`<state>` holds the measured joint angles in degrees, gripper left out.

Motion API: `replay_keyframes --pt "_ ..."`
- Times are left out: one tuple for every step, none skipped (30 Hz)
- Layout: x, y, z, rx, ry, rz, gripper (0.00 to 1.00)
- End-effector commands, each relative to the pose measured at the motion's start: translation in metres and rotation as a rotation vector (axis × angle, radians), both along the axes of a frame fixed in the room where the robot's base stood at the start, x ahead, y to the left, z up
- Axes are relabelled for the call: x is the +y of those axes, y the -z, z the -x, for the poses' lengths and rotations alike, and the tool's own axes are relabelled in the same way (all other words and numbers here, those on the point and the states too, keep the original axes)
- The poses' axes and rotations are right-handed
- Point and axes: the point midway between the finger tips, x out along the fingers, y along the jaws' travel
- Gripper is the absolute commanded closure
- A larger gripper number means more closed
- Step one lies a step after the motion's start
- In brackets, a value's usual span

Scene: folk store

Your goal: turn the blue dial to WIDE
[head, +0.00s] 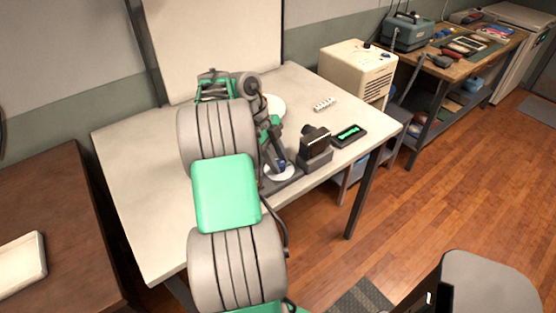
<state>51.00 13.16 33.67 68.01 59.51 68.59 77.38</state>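A small blue piece, which looks like the blue dial (281,165), shows at a white round plate (279,174) on a dark base near the front edge of the light worktable. Any lettering, including WIDE, is too small to read, so I cannot tell the dial's setting. My gripper (275,159) points down at the dial and overlaps it in the picture. My arm hides part of the dial and its base. I cannot tell whether the fingers touch the dial or how far apart they are.
Right of the dial base stands a dark block-like device (316,148), close by. Beyond it lies a flat black unit with a green display (348,134). A white strip (324,104) and a cream box (357,70) are farther back. The table's left part (135,185) is clear.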

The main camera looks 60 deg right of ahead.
Motion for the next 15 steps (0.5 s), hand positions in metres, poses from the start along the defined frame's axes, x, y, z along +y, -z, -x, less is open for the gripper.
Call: replay_keyframes --pt "-0.0001 0.0000 0.0000 0.000 0.000 0.000 0.73" --pt "-0.0001 0.0000 0.0000 0.000 0.000 0.000 0.75" --pt "-0.0001 -0.0001 0.0000 0.000 0.000 0.000 0.78" --pt "-0.0001 -0.0001 0.0000 0.000 0.000 0.001 0.81" --pt "-0.0001 -0.0001 0.0000 0.000 0.000 0.001 0.83" --pt "-0.0001 -0.0001 0.0000 0.000 0.000 0.001 0.86" --pt "-0.0002 -0.0001 0.0000 0.000 0.000 0.001 0.89" --pt "-0.0002 -0.0001 0.0000 0.000 0.000 0.001 0.91" --pt "-0.0002 -0.0001 -0.0001 0.000 0.000 0.001 0.95" --pt "-0.0002 -0.0002 -0.0001 0.000 0.000 0.001 0.97" --pt "-0.0002 -0.0002 -0.0002 0.000 0.000 0.001 1.00" --pt "-0.0002 -0.0002 -0.0002 0.000 0.000 0.001 1.00" --pt "-0.0002 -0.0002 -0.0002 0.000 0.000 0.001 1.00" --pt "-0.0002 -0.0002 -0.0002 0.000 0.000 0.001 1.00" --pt "-0.0002 -0.0002 -0.0002 0.000 0.000 0.001 1.00"
